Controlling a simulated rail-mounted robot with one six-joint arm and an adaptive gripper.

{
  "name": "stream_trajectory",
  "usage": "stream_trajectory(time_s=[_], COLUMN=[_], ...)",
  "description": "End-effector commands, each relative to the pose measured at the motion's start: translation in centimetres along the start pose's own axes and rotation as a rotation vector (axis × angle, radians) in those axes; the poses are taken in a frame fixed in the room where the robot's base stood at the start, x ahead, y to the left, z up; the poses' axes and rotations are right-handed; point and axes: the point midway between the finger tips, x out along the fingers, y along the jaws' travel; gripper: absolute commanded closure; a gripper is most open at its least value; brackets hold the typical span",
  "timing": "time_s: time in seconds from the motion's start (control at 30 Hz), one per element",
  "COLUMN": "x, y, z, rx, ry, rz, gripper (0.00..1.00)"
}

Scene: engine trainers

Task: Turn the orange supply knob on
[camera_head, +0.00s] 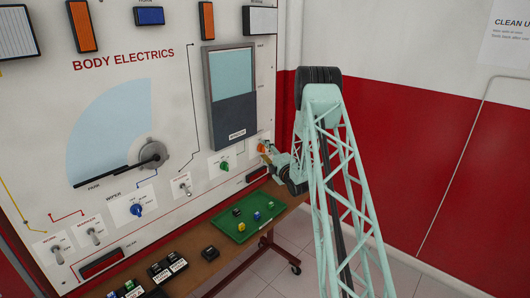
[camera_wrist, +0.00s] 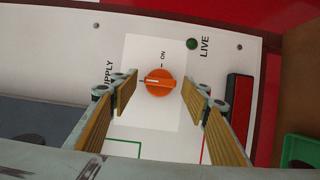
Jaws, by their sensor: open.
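The orange supply knob (camera_wrist: 160,82) is on a white plate of the panel in the wrist view, with the word ON and a tick above it. Its pale pointer mark points left, toward the SUPPLY lettering, not at the ON tick. My gripper (camera_wrist: 157,92) is open, one finger on each side of the knob, with visible gaps to both. I cannot tell how far the fingertips are from the panel. In the head view the orange knob (camera_head: 262,147) shows small beside my gripper (camera_head: 268,152) at the panel's right edge.
A green round lamp (camera_wrist: 192,43) labelled LIVE is near the knob. The BODY ELECTRICS panel (camera_head: 110,120) carries a green knob (camera_head: 224,165), a blue knob (camera_head: 137,210) and toggle switches. A green tray (camera_head: 225,225) with small cubes lies on the shelf below my gripper.

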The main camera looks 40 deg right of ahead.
Motion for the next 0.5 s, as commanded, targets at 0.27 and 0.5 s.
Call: stream_trajectory(time_s=[0.27,0.5], x=[-0.01,-0.02], y=[-0.01,0.0], z=[-0.01,-0.01], rx=[0.0,0.005], ry=[0.0,0.0], rz=[0.0,-0.002], gripper=[0.81,0.82])
